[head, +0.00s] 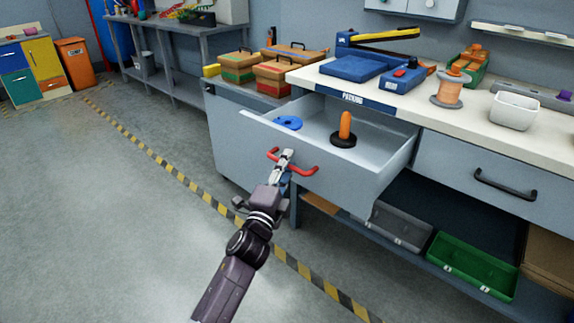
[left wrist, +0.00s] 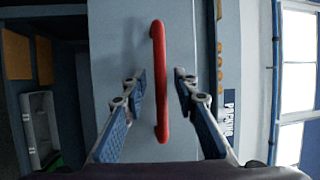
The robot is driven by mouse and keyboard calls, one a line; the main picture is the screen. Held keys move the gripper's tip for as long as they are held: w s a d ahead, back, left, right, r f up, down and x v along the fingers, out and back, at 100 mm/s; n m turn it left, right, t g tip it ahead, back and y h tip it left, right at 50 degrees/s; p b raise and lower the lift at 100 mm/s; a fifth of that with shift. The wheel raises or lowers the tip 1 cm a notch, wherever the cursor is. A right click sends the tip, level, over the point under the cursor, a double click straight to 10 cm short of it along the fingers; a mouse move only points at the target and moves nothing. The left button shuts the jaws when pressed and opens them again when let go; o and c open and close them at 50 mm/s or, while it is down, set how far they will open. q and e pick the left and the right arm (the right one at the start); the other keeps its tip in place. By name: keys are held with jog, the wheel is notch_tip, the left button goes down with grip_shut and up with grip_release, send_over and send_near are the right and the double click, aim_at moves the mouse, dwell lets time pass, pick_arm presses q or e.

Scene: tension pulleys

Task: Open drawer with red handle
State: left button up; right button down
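The drawer (head: 290,155) under the worktop is pulled open, and its inside shows. Its red handle (head: 308,171) is on the grey front, and it also shows in the left wrist view (left wrist: 159,85). My left gripper (head: 286,157) is at the handle, left of its middle in the head view. In the left wrist view my left gripper (left wrist: 160,82) has its fingers apart, one on each side of the red bar, with gaps to both sides. My right gripper is not in view.
The drawer holds a blue disc (head: 288,122) and an orange-handled tool with a black base (head: 344,130). A closed drawer with a black handle (head: 505,185) is to the right. A green bin (head: 470,265) is on the shelf below. The floor (head: 120,220) at left is clear.

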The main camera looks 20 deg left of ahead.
pick_arm(q)
jog(key=s+f, duration=0.2)
jog(key=s, duration=0.9)
jog(key=shift+s+d, duration=0.3)
jog(key=shift+s, duration=0.1)
